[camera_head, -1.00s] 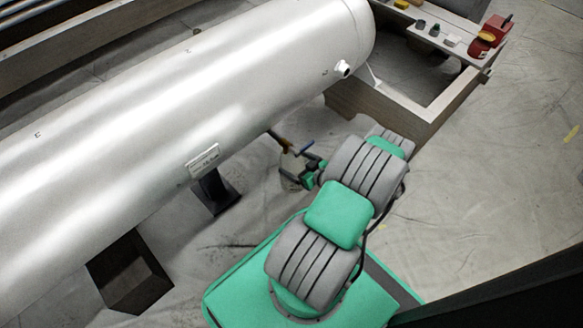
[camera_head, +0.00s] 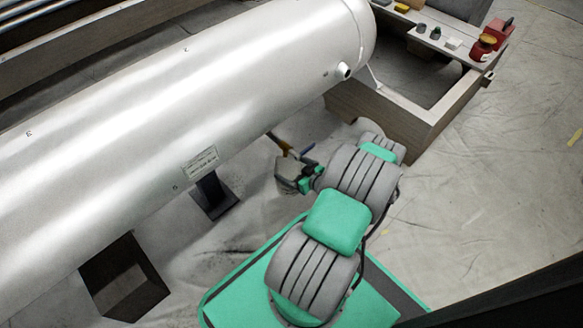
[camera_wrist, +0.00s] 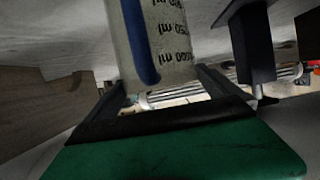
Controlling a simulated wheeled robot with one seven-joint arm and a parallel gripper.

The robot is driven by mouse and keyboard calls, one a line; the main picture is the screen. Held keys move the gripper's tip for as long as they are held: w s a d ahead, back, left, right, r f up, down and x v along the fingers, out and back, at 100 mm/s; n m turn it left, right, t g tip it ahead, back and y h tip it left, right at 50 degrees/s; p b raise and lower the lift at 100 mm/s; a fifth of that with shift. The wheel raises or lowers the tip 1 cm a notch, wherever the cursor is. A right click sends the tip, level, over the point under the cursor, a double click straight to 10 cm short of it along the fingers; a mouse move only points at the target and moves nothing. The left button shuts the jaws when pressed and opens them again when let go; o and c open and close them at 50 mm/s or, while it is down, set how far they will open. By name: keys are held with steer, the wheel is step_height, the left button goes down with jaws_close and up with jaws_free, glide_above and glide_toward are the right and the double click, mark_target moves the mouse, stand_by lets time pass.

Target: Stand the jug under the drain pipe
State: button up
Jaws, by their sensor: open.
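The drain pipe (camera_head: 279,143) is a short brownish pipe that comes out from under the silver tank (camera_head: 190,110), with a blue part beside its end. The pale jug (camera_head: 288,167) is on the floor side below it, partly covered by my gripper (camera_head: 288,180). In the wrist view the jug (camera_wrist: 172,45) is close, with black millilitre marks that appear upside down and a blue strip along it. My gripper's dark fingers (camera_wrist: 165,92) are open, one on either side of the jug. Whether they touch it, and whether the jug is exactly under the pipe end, I cannot tell.
A black tank support (camera_head: 213,192) stands left of the jug and a dark block support (camera_head: 125,280) farther left. A wooden frame (camera_head: 400,125) with a shelf of small items, including a red can (camera_head: 481,47), is behind right.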

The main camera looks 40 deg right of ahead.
steer(key=p+v, duration=0.3)
steer(key=v, duration=0.8)
steer(key=shift+s+p, duration=0.25)
steer(key=shift+p, duration=0.15)
steer(key=shift+r, duration=0.1)
